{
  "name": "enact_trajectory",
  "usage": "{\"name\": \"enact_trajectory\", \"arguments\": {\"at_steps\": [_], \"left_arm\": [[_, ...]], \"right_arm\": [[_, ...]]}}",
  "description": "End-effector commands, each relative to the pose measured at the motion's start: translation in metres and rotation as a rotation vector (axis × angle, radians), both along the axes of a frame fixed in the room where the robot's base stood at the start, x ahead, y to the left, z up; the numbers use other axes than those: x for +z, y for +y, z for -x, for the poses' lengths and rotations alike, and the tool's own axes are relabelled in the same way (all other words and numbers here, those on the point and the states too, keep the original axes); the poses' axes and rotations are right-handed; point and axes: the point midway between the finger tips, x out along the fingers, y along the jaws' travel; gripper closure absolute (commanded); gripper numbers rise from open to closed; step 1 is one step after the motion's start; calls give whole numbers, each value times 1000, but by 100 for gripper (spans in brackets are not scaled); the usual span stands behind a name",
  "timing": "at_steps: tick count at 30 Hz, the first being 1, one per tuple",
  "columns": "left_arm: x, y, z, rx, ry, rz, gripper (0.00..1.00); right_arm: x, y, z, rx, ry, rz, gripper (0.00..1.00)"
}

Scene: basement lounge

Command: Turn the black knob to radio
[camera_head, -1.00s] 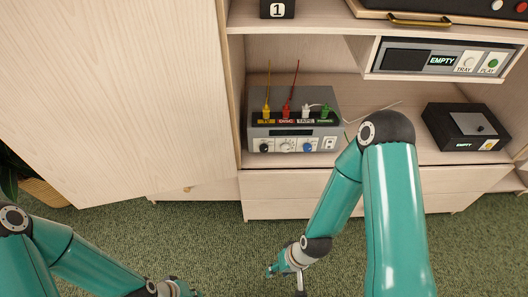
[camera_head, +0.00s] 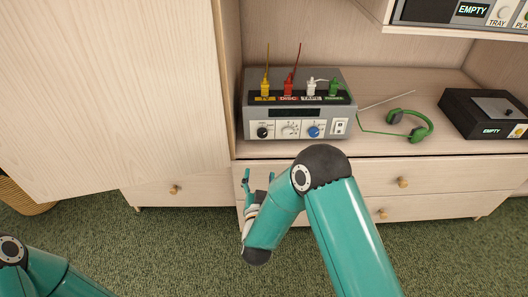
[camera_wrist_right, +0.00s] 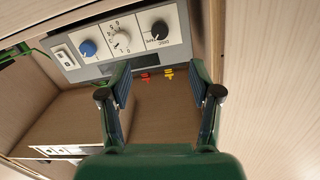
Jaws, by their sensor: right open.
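The black knob (camera_head: 262,132) is at the left of the front panel of the grey receiver box (camera_head: 349,98). A white dial (camera_head: 289,130) and a blue knob (camera_head: 314,131) sit to its right. In the right wrist view, the picture is turned over and the black knob (camera_wrist_right: 160,30) shows on a white label plate; its small lettering is hard to read. My right gripper (camera_head: 258,176) is open and empty, below and in front of the box, apart from the knob. In the wrist view, the knob lies beyond its fingers (camera_wrist_right: 160,67). My left gripper is out of view.
Yellow, red, white and green plugs stand on the box. Green headphones (camera_head: 417,124) and a black box (camera_head: 484,113) lie to the right on the shelf. A large pale cabinet door (camera_head: 120,90) borders the left side. Drawers (camera_head: 360,178) lie below the shelf.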

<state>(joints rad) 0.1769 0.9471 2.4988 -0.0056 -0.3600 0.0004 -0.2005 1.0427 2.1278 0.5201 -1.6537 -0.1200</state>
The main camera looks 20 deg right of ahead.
Motion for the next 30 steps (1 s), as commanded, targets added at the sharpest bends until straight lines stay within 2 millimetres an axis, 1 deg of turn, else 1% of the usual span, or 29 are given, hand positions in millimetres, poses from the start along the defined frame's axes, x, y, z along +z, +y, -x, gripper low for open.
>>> {"name": "enact_trajectory", "arguments": {"at_steps": [1, 5, 8, 14, 24, 27, 30], "left_arm": [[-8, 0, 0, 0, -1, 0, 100], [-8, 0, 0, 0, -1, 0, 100], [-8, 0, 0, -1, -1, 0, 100], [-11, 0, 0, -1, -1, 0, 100], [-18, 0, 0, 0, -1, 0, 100], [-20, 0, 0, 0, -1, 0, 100], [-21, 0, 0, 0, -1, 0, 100]], "right_arm": [[-1, 0, -2, -12, -28, 10, 37], [6, -3, -8, -27, -54, 19, 37], [7, -7, -18, -29, -55, 18, 37], [6, -20, -53, -28, -55, 18, 37], [5, -44, -122, -25, -53, 18, 37], [5, -50, -137, -25, -53, 19, 37], [5, -53, -148, -25, -51, 18, 37]]}}
